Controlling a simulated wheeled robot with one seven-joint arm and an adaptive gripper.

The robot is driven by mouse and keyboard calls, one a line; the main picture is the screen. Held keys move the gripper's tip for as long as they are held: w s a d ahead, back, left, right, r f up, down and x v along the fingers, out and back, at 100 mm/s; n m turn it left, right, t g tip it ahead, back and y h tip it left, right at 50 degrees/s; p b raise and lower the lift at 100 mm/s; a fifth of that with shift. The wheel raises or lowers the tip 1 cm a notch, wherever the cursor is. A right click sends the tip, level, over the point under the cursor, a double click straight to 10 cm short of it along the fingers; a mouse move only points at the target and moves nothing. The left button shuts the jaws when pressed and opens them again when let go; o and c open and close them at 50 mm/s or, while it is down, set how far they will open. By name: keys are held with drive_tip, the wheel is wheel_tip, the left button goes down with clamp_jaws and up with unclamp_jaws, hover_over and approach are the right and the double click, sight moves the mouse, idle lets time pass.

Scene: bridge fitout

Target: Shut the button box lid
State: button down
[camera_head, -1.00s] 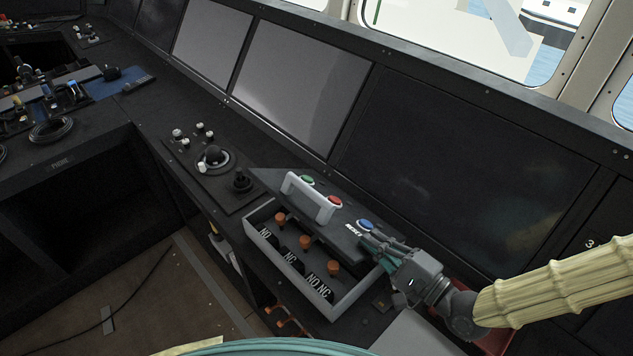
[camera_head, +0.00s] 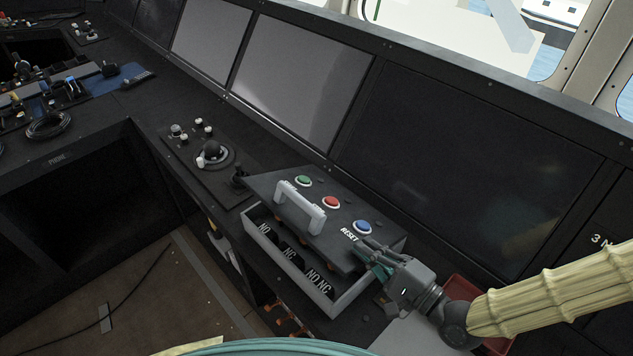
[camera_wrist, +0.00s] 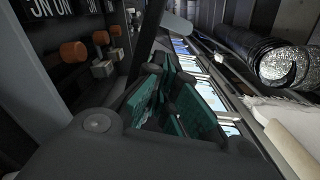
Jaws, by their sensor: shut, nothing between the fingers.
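The button box (camera_head: 352,298) is a grey, open-fronted box on the dark console. Its dark lid (camera_head: 320,232) carries a grey handle (camera_head: 300,206), green, red and blue buttons and the word RESET. The lid is partly shut, tilted over the box, with a gap at the front where the NO and NC labels show. In the wrist view, orange knobs (camera_wrist: 73,52) show inside the box. My gripper (camera_head: 368,250) is shut and empty at the lid's right end, by the RESET word. Its teal finger pads (camera_wrist: 180,105) show in the wrist view. Whether they touch the lid is unclear.
A joystick panel (camera_head: 190,170) lies left of the box. Dark and grey screens (camera_head: 450,160) slope up behind it. A red tray (camera_head: 465,290) sits to the right, partly behind my arm. A pale sheet (camera_head: 415,335) lies in front of it.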

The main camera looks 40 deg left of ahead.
drive_tip(key=shift+s+f+b, duration=0.3)
drive_tip(key=shift+f+b, duration=0.1)
drive_tip(key=shift+f, duration=0.25)
drive_tip(key=shift+s+f+b, duration=0.3)
drive_tip(key=shift+f+b, duration=0.05)
drive_tip(key=shift+f, duration=0.25)
drive_tip(key=shift+a, duration=0.1)
drive_tip(key=shift+s+f+b, duration=0.25)
drive_tip(key=shift+f+b, duration=0.35)
drive_tip(key=shift+f, duration=0.15)
drive_tip(key=shift+s+f+b, duration=0.25)
drive_tip(key=shift+f+b, duration=0.35)
drive_tip(key=shift+f, duration=0.15)
drive_tip(key=s+d, duration=0.1)
drive_tip(key=d, duration=0.6)
drive_tip(key=shift+r+b, duration=0.4)
